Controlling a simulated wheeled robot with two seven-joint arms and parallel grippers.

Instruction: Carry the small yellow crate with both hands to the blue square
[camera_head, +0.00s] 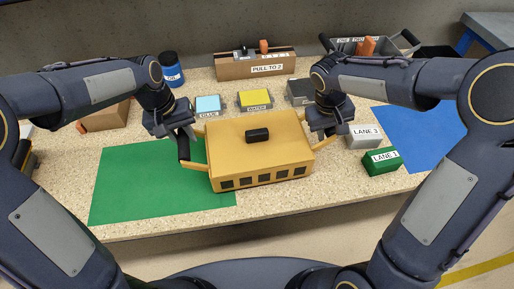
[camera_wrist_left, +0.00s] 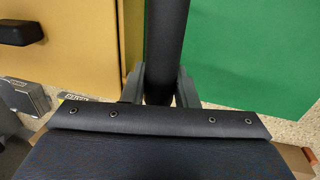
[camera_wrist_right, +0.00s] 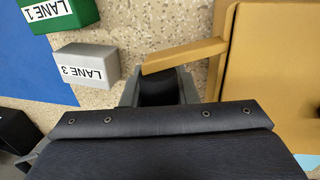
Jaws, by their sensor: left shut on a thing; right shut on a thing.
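The yellow crate (camera_head: 285,148) is at the middle of the table, over the right edge of the green square (camera_head: 135,185); I cannot tell whether it touches the table. A black block (camera_head: 257,135) is on its top. The blue square (camera_head: 415,140) lies on the table to the right. My left gripper (camera_head: 183,135) is shut on the crate's left handle, whose black bar (camera_wrist_left: 164,45) passes between its fingers in the left wrist view. My right gripper (camera_head: 333,130) is shut on the right handle; its yellow arm (camera_wrist_right: 185,56) shows in the right wrist view.
A green LANE 1 block (camera_head: 382,163) and a grey LANE 3 block (camera_head: 364,138) stand between crate and blue square. Behind are a light blue box (camera_head: 208,104), a yellow box (camera_head: 255,99), the PULL TO 2 box (camera_head: 240,68) and a dark blue jar (camera_head: 171,68).

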